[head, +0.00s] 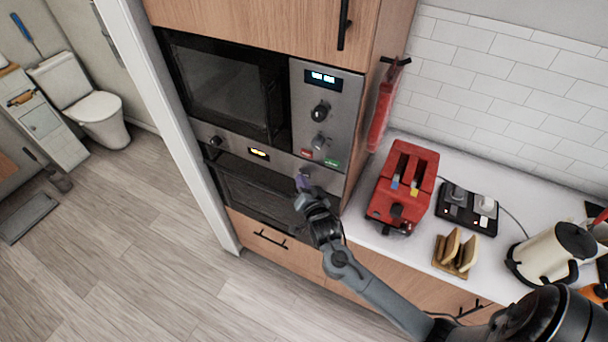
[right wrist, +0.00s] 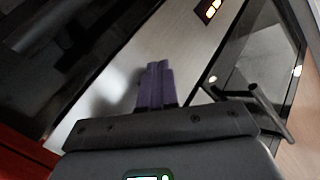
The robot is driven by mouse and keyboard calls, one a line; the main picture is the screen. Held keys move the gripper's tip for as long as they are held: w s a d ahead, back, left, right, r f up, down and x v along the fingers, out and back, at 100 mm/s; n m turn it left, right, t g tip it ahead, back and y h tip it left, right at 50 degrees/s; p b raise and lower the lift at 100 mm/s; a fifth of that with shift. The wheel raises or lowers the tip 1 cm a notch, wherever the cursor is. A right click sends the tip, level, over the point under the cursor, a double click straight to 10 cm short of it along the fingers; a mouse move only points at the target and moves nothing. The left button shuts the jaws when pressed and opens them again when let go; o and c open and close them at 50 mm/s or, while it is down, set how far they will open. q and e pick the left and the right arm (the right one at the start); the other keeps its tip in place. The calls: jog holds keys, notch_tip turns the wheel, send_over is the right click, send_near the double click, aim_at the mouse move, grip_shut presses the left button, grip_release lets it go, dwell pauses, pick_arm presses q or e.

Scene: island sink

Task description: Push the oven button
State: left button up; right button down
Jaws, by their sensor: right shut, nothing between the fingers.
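The oven (head: 262,190) is built into the wood cabinet below a microwave. Its steel front strip carries a lit display (head: 259,153) and a dark knob (head: 215,141) at the left. My right gripper (head: 303,182), with purple fingertips, is shut and empty at the right end of this strip. In the right wrist view the shut fingers (right wrist: 155,85) point at the bare steel panel (right wrist: 125,65), close to it; I cannot tell if they touch. The oven display (right wrist: 208,9) shows at the top. Any control behind the fingertips is hidden. My left gripper is not in view.
The microwave panel above has two knobs, a red button (head: 306,154) and a green button (head: 332,162). The oven handle (right wrist: 265,110) sticks out close to the gripper. A red toaster (head: 405,180) and a toast rack (head: 456,252) stand on the counter.

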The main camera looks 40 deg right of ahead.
jog(key=shift+a, duration=0.1)
dwell(0.3)
jog(key=shift+s+a+p, duration=0.15)
jog(key=shift+a+p, duration=0.1)
jog(key=shift+p, duration=0.05)
jog(key=shift+a, duration=0.1)
jog(key=shift+s+a+p, duration=0.35)
jog(key=shift+a, duration=0.6)
jog(key=shift+s+a+p, duration=0.3)
jog(key=shift+a, duration=0.6)
jog(key=shift+s+a+p, duration=0.35)
jog(key=shift+a, duration=0.6)
